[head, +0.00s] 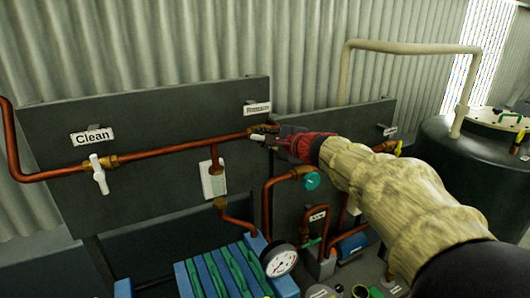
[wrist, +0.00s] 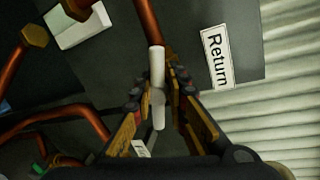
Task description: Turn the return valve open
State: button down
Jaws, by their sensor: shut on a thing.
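The return valve has a white lever handle (wrist: 157,75) on a copper pipe (wrist: 147,22), beside a label reading "Return" (wrist: 217,57) in the wrist view. My gripper (wrist: 157,92) has its two fingers closed on either side of the white handle. In the wrist view the handle lies roughly in line with the pipe; its exact angle is hard to tell. In the head view my gripper (head: 267,140) is at the right end of the horizontal copper pipe, just below the return label (head: 257,108). It covers most of the valve there.
A "Clean" label (head: 92,137) sits above another white-handled valve (head: 99,175) at left. A teal knob (head: 312,181), a round gauge (head: 279,260) and further pipes lie below my arm. A dark tank (head: 480,165) stands at right.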

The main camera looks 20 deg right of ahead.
jog(key=shift+a+f+n+h+b, duration=0.15)
jog(key=shift+f+n+h+b, duration=0.35)
jog(key=shift+f+n+b, duration=1)
jog(key=shift+r+b, duration=0.55)
jog(key=c, duration=1.9)
grip_release()
jog(key=shift+r, duration=0.3)
jog(key=shift+r, duration=0.2)
jog(key=shift+s, duration=0.1)
jog(key=v, duration=1.2)
jog(key=shift+a, duration=0.1)
